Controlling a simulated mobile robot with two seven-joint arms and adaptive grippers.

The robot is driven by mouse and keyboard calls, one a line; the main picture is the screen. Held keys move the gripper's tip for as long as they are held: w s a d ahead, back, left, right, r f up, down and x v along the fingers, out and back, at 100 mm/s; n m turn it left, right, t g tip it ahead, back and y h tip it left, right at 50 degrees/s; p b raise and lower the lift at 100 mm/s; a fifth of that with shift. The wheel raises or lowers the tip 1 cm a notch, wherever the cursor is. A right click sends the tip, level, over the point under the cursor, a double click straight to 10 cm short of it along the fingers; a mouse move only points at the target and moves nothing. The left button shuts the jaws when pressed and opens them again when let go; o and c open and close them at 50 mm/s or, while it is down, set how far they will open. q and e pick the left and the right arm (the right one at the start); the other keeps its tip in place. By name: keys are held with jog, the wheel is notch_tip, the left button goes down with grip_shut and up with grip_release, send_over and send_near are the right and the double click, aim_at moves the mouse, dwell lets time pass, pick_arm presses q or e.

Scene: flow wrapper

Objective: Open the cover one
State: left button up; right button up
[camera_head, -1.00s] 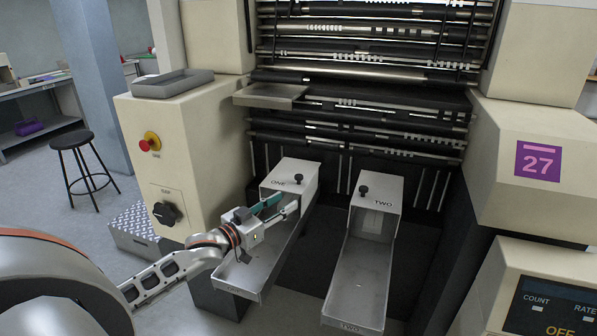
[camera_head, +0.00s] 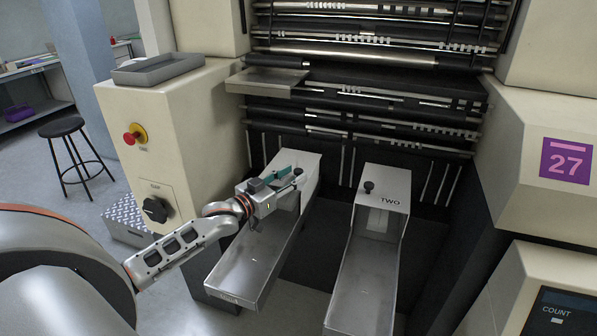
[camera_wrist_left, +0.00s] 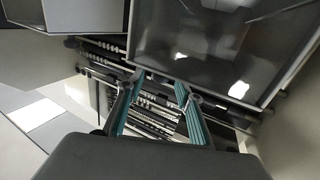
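The box of chute ONE (camera_head: 312,162) stands left of centre in the head view. A black knob (camera_head: 298,171) shows beside my fingertips. The cover's top and label are largely hidden by my gripper, so I cannot tell how far it is raised. My left gripper (camera_head: 290,178) is at the front of this box, its teal fingers pointing toward the knob. In the left wrist view my gripper (camera_wrist_left: 158,82) has its fingers apart with nothing seen between them. A grey rimmed panel (camera_wrist_left: 215,45) fills the upper right there. My right gripper is out of view.
Chute TWO's cover (camera_head: 385,190) with its knob lies shut to the right. Chute ONE's tray (camera_head: 240,268) slopes below my arm. A control cabinet with a red button (camera_head: 131,137) stands left. Rollers (camera_head: 370,105) and a small tray (camera_head: 265,82) are behind and above.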

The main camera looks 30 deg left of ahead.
aim_at(295, 172)
pick_arm(q)
jog(key=w, duration=0.2)
jog(key=shift+w+d, duration=0.2)
jog(key=shift+w, duration=0.35)
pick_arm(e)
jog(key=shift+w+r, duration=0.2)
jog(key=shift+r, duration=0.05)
pick_arm(q)
grip_shut()
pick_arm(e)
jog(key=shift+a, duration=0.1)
pick_arm(q)
jog(key=shift+r, duration=0.1)
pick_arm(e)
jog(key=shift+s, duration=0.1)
